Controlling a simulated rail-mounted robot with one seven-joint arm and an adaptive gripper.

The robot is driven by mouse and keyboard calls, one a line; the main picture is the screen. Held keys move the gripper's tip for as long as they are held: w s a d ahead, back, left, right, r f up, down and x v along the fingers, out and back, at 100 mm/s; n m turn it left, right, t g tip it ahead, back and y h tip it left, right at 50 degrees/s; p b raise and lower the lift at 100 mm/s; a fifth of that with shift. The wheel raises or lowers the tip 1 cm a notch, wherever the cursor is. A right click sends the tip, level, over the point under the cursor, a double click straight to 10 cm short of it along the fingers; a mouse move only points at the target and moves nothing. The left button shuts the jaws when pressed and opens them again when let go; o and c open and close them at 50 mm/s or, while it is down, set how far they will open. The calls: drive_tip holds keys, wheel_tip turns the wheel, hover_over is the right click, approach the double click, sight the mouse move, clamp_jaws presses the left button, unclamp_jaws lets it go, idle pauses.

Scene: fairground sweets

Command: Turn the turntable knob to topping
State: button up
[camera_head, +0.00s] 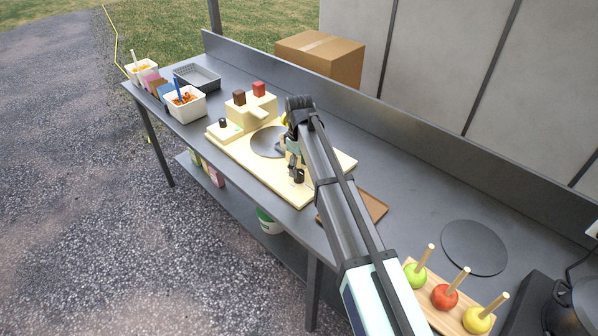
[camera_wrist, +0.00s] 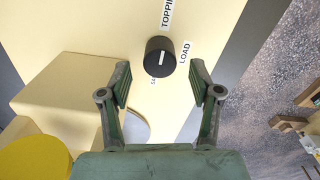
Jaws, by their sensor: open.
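The black knob (camera_wrist: 160,57) stands on the cream board of the turntable unit, ahead of my gripper in the wrist view. A short white mark runs up and down on its face; I cannot tell which label it points to. The label TOPPING (camera_wrist: 167,12) is above it, LOAD (camera_wrist: 185,52) to its right, and a partly hidden label below it. My gripper (camera_wrist: 160,76) is open and empty, one finger either side of the knob's line, apart from it. In the head view my gripper (camera_head: 295,165) is over the board near the knob (camera_head: 298,177). The grey turntable (camera_head: 265,142) lies beside it.
A cream block (camera_wrist: 70,95) and a yellow round part (camera_wrist: 35,158) stand left of my gripper. A brown tray (camera_head: 371,207) and toffee apples (camera_head: 445,296) are nearer. The board's front edge lies right of the knob.

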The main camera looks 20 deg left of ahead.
sight(299, 172)
wheel_tip(299, 172, up, 9)
idle(0.3)
drive_tip(key=shift+f, duration=0.1)
